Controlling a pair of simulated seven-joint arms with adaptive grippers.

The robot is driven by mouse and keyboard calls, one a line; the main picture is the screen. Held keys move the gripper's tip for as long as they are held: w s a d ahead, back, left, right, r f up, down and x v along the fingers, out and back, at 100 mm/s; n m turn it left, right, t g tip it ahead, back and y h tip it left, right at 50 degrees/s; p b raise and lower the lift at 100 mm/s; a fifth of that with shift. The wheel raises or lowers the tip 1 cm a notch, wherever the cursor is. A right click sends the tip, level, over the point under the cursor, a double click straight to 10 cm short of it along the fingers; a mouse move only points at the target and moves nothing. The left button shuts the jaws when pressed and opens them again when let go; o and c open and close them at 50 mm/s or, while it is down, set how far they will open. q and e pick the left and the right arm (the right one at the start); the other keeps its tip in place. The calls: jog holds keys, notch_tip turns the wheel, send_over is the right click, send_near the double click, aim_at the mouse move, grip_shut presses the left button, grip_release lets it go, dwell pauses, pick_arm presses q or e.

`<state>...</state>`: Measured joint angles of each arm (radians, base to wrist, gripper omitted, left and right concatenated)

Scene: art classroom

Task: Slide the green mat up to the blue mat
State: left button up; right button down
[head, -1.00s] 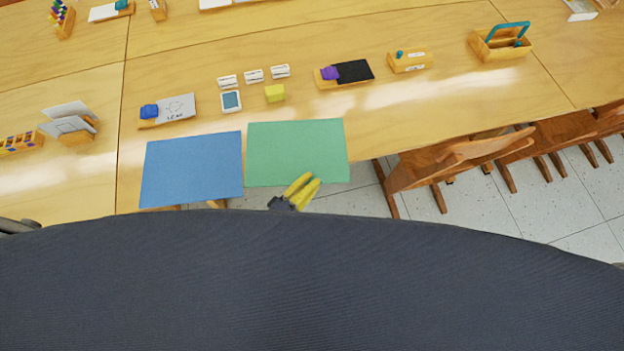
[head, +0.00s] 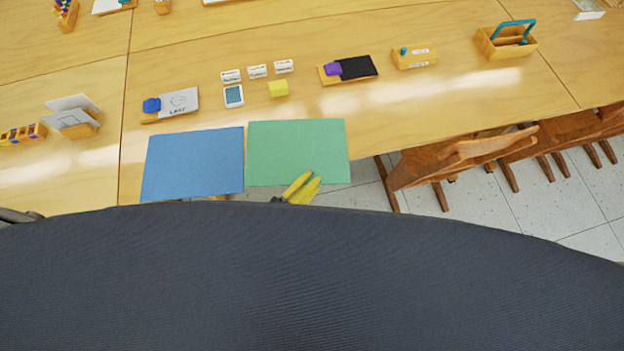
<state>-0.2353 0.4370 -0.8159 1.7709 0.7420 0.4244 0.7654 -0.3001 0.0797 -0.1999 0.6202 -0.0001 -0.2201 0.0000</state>
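The blue mat (head: 192,164) lies flat at the front edge of the table. The green mat (head: 290,148) lies flat just to its right and a little farther back. Their facing edges are almost together; only a very thin line shows between them, and I cannot tell if they touch. My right gripper is not in view.
Behind the mats stand a yellow block (head: 278,88), a small screen device (head: 234,96), white cards, and a board with a purple block (head: 334,69). A blue block (head: 152,105) sits on a drawing board at left. Wooden chairs (head: 450,160) stand at the right.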

pick_arm(q)
jog(key=shift+o, duration=1.2)
jog(key=v, duration=1.2)
